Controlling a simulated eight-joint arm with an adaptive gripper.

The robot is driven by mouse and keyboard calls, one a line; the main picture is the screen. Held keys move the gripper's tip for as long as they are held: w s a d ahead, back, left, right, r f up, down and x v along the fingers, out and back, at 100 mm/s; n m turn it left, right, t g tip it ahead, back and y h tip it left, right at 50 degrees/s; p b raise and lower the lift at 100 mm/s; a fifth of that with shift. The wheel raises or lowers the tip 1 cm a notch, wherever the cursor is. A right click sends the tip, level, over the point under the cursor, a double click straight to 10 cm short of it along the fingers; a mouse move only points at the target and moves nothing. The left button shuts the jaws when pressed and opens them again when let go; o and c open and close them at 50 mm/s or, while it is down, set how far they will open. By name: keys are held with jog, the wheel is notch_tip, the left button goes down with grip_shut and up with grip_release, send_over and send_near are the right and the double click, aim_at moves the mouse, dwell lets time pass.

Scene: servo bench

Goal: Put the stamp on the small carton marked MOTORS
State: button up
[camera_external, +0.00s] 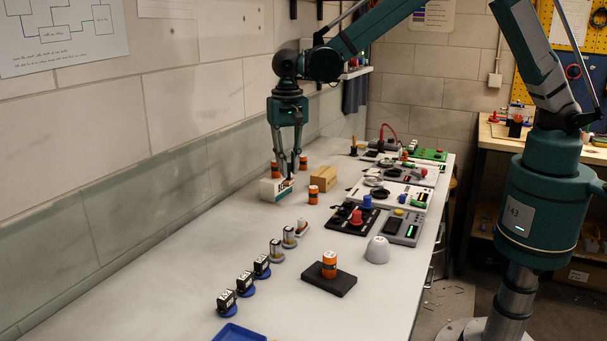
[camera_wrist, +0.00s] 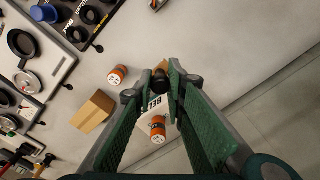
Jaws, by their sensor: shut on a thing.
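My gripper (camera_wrist: 162,76) is shut on a small dark object with a rounded top, seemingly the stamp (camera_wrist: 160,82), mostly hidden by the fingers. In the external view my gripper (camera_external: 287,178) points down over or just beside a white carton (camera_external: 269,190) whose lettering begins "BE". The wrist view shows this white carton (camera_wrist: 150,108) with "BEL" readable, just beyond the fingertips. I cannot tell whether the stamp touches it. A small brown carton (camera_external: 323,179) stands to its right; the wrist view shows it too (camera_wrist: 93,111). No MOTORS lettering is readable on either carton.
Devices and a black knob panel (camera_external: 352,217) line the right side of the bench. The bench left of the cartons is clear.

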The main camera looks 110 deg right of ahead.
jog(key=s+d+r+p, duration=0.1)
jog(key=s+d+r, duration=0.2)
jog(key=s+d, duration=0.4)
notch_tip(320, 180, up, 3)
jog(key=p, duration=0.2)
send_over(324, 171)
jog(key=shift+a+r, duration=0.15)
jog(key=shift+a, duration=0.05)
jog(key=shift+f, duration=2.95)
jog(key=shift+f, duration=2.05)
jog(key=shift+f, duration=0.15)
